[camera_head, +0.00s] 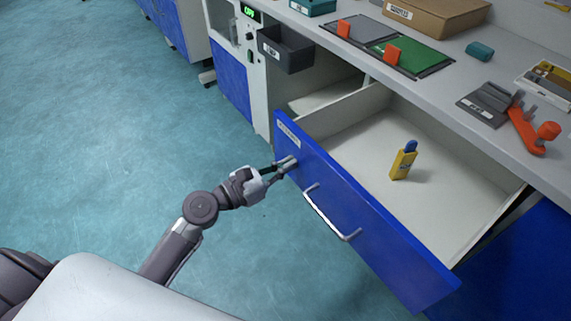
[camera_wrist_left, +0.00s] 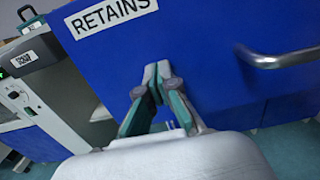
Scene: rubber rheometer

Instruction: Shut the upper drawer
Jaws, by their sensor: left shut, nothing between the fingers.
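The upper drawer (camera_head: 360,213) has a blue front and stands pulled out from under the bench in the head view. Its front carries a silver bar handle (camera_head: 331,214) and a label reading RETAINS (camera_wrist_left: 109,14) in the left wrist view. My left gripper (camera_head: 287,163) is shut and empty, its fingertips at the blue front, left of the handle and below the label. In the left wrist view the closed fingertips (camera_wrist_left: 157,75) are close against the front; I cannot tell whether they touch. The handle also shows there (camera_wrist_left: 280,58). My right gripper is not in view.
A yellow bottle with a blue cap (camera_head: 403,160) stands inside the drawer. A dark open bin (camera_head: 285,48) juts from the cabinet beside it. The bench top holds a green mat (camera_head: 420,56), a cardboard box (camera_head: 436,15) and an orange-handled tool (camera_head: 528,125). The floor in front is clear.

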